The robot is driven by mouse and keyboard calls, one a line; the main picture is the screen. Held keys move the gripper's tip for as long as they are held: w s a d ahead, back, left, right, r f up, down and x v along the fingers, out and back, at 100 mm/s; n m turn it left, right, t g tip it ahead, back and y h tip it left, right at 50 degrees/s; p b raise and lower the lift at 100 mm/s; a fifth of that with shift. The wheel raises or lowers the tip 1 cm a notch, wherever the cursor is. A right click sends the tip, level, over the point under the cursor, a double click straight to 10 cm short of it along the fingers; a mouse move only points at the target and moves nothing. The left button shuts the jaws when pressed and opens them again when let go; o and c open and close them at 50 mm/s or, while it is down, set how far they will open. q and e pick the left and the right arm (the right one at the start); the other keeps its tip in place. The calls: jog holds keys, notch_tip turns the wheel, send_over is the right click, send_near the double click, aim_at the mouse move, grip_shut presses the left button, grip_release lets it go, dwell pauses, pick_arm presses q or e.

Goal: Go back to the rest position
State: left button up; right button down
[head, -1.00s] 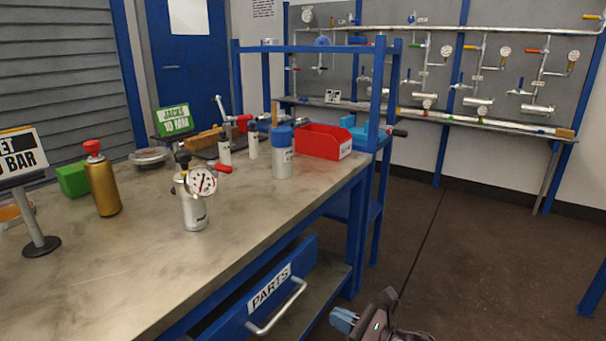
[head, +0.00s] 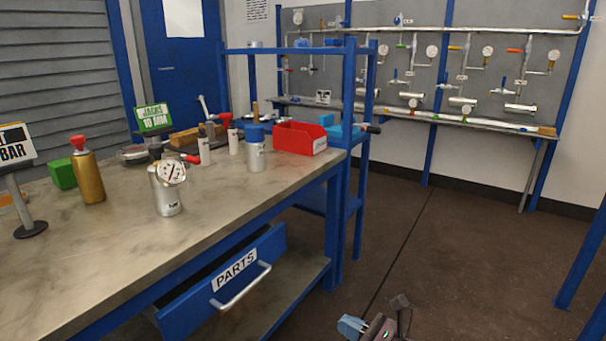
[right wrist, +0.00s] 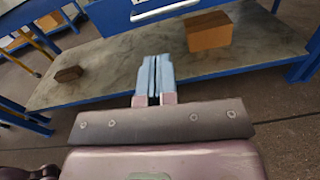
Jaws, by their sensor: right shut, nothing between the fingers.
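My right gripper (head: 352,326) shows at the bottom of the head view, over the floor in front of the workbench (head: 120,262). In the right wrist view its two blue fingers (right wrist: 155,75) are together with nothing held. They point toward the bench's lower shelf (right wrist: 110,62). My left gripper is outside both views. The vessel with a gauge (head: 168,192) stands upright on the bench top, clear of the gripper.
The PARTS drawer (head: 232,282) juts open from the bench, left of my right gripper. A gold bottle (head: 88,178), a blue-capped vessel (head: 256,152) and a red bin (head: 298,139) stand on the bench. An orange-brown block (right wrist: 208,32) sits on the lower shelf.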

jog(key=s+d+f+m+h, duration=0.25)
jog(key=s+d+m, duration=0.35)
jog(key=s+m, duration=0.45)
jog(key=s+d+f+m+t+h, duration=0.15)
jog(key=s+d+m+h, duration=0.3)
jog(key=s+m, duration=0.6)
jog(key=s+d+f+m+h, duration=0.3)
jog(key=s+d+m, duration=0.3)
jog(key=s+m, duration=0.45)
jog(key=s+d+r+m+g+h, duration=0.25)
jog(key=s+m, duration=0.35)
jog(key=s, duration=0.6)
pick_arm(q)
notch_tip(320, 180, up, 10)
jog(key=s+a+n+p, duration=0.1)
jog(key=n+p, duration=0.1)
jog(key=p, duration=1.5)
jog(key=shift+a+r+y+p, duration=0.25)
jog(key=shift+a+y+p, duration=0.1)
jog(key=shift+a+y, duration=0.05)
pick_arm(e)
notch_tip(320, 180, up, 11)
jog(key=a+m+t+h, duration=0.1)
jog(key=m+h, duration=0.1)
jog(key=m, duration=0.5)
jog(key=shift+s+a, duration=0.15)
jog(key=shift+a, duration=0.15)
